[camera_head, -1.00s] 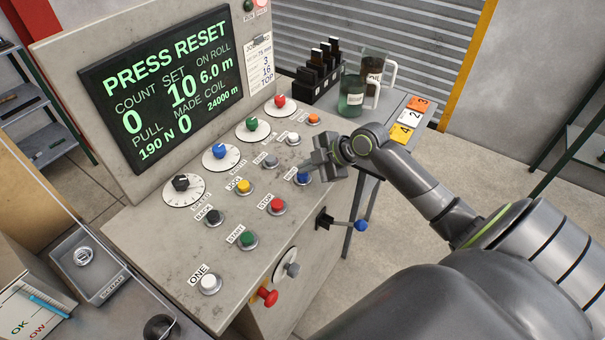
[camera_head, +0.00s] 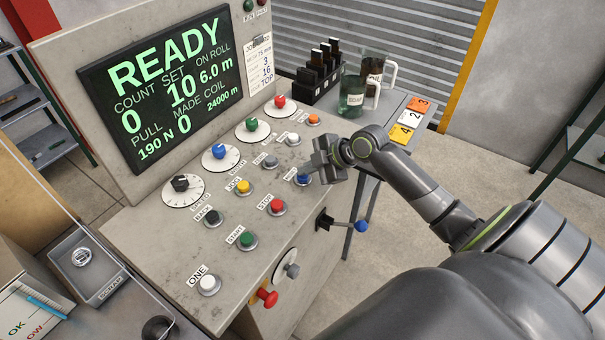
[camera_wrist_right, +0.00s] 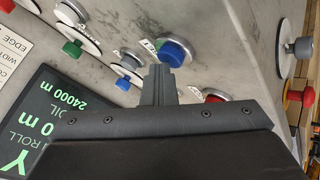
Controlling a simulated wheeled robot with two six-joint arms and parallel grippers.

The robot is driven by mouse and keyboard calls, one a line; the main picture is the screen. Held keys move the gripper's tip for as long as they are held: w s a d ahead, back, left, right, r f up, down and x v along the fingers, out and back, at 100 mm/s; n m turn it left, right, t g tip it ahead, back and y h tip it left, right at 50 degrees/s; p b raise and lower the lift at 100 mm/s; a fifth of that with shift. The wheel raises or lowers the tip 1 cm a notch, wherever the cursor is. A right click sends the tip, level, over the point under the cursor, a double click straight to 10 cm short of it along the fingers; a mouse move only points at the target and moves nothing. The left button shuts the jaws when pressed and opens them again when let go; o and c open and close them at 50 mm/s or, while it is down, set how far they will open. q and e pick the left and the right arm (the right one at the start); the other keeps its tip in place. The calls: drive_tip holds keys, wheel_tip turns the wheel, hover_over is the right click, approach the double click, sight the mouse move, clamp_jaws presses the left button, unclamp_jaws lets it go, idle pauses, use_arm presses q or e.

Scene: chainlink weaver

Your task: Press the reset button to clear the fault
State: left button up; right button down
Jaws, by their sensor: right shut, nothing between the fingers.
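The blue button (camera_head: 303,179) sits at the right end of the console's button rows. It also shows in the right wrist view (camera_wrist_right: 174,50), with a partly hidden label beside it. My right gripper (camera_head: 307,169) is shut and empty, with its fingertips at the blue button. In the right wrist view the closed fingers (camera_wrist_right: 160,76) reach the button's edge; whether they touch it I cannot tell. The screen (camera_head: 165,85) reads READY, with count 0 and set 10. My left gripper is not in view.
Close by on the console (camera_head: 150,235) are a red STOP button (camera_head: 277,205), a grey button (camera_head: 270,161) and a white button (camera_head: 292,139). A blue-knobbed lever (camera_head: 361,226) sticks out below. A side table with a jug (camera_head: 384,75) stands behind my right arm.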

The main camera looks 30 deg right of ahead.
sight(307, 177)
drive_tip(key=shift+d+r+p, duration=0.1)
drive_tip(key=shift+r+p, duration=0.5)
drive_tip(key=shift+r, duration=0.2)
drive_tip(key=shift+r+p, duration=1.9)
drive_tip(key=shift+r, duration=0.65)
